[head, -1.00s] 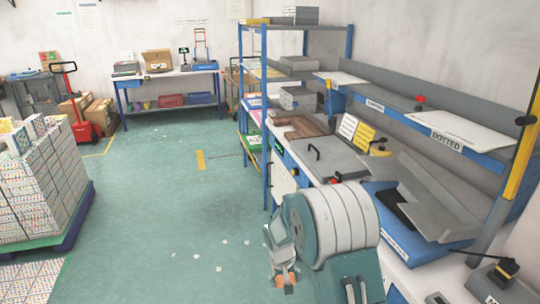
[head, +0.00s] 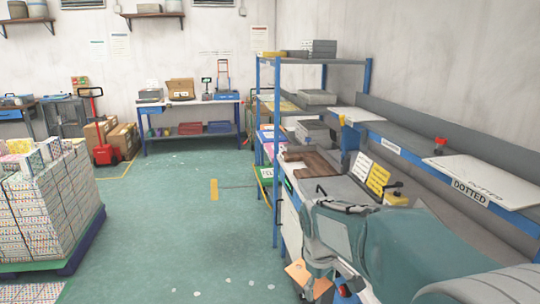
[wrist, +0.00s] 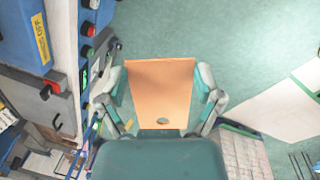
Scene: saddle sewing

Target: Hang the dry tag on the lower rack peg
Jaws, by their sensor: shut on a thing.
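My gripper (wrist: 162,76) is shut on an orange tag (wrist: 158,98) in the wrist view. The tag is a flat tapered plate with a small hole near its lower end, between the two grey-green fingers. In the head view the tag (head: 299,271) shows low in the picture, partly covered by my gripper (head: 311,284), above the floor beside the bench. I cannot make out which fitting is the lower rack peg. A dark hook-like fitting (wrist: 57,121) is on a grey panel at the left of the wrist view.
A blue-framed shelf unit (head: 277,100) stands beyond the bench. Yellow and white cards (head: 378,179) stand on the bench at right. A pallet of stacked cartons (head: 45,215) is at left. The green floor (head: 180,220) between them is open.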

